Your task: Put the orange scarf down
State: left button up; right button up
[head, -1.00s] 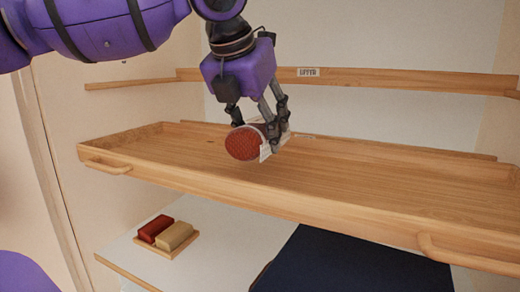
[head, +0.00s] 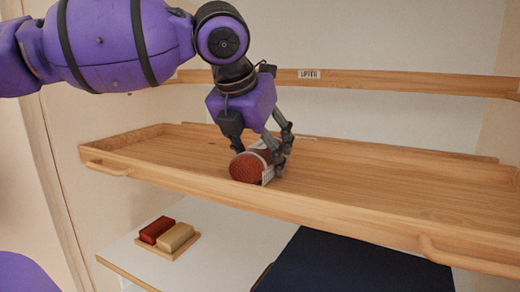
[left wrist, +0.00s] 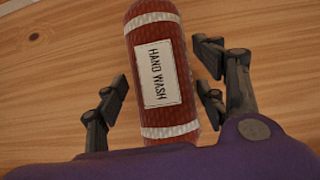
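The orange scarf (head: 248,168) is a tight, reddish-orange roll with pale bands. It lies on its side on the wooden tray-like shelf (head: 380,180), with its round end towards me. In the left wrist view the scarf (left wrist: 160,35) carries a white label reading "HAND WASH". My left gripper (head: 262,152) is right over the roll, pointing down, with its fingers on either side. In the left wrist view the left gripper (left wrist: 162,92) is open, with narrow gaps between its fingers and the roll. My right gripper is not in view.
The tray has a low raised rim and front handles (head: 107,169). Its surface is bare to the right and left of the scarf. A ledge labelled "UPPER" (head: 309,74) runs behind. Below are red and tan blocks (head: 166,234) on a small board and a dark blue cloth (head: 350,265).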

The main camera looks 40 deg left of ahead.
pick_arm(q)
jog(key=shift+r, duration=0.1)
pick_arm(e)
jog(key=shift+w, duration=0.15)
pick_arm(q)
jog(key=shift+s+r, duration=0.1)
jog(key=shift+r, duration=0.2)
jog(key=p+v, duration=0.1)
jog(key=v, duration=0.6)
jog(key=shift+p+v, duration=0.3)
jog(key=shift+v, duration=2)
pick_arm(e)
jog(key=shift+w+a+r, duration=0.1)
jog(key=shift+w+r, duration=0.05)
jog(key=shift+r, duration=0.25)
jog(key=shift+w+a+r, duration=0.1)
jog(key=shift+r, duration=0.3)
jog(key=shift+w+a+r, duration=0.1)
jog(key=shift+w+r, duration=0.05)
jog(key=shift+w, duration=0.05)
